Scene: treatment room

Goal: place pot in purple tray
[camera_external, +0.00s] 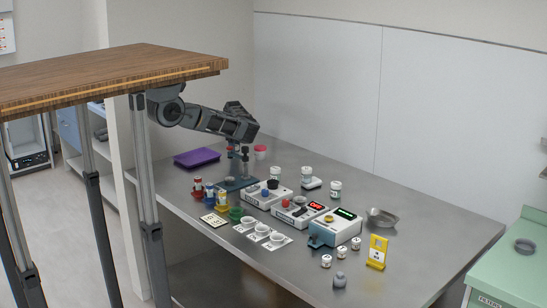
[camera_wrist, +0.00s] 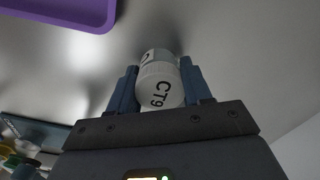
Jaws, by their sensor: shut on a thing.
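A white pot (camera_wrist: 160,90) marked "CT9" sits between the two blue-grey fingers of my gripper (camera_wrist: 160,88) in the wrist view, and the fingers are shut on it. The purple tray (camera_external: 197,157) lies flat on the steel bench at its far left in the external view, and looks empty. The tray's corner (camera_wrist: 92,24) also shows at the top left of the wrist view, apart from the held pot. In the external view, my arm reaches over the bench to the right of the tray; the held pot cannot be made out clearly there.
A stand with bottles is near my gripper. A pink-red cup (camera_external: 260,152) stands behind it. Several white pots, devices, a metal dish (camera_external: 381,218) and a yellow socket stand (camera_external: 377,252) occupy the bench. A wooden-topped table (camera_external: 110,75) rises in the left foreground.

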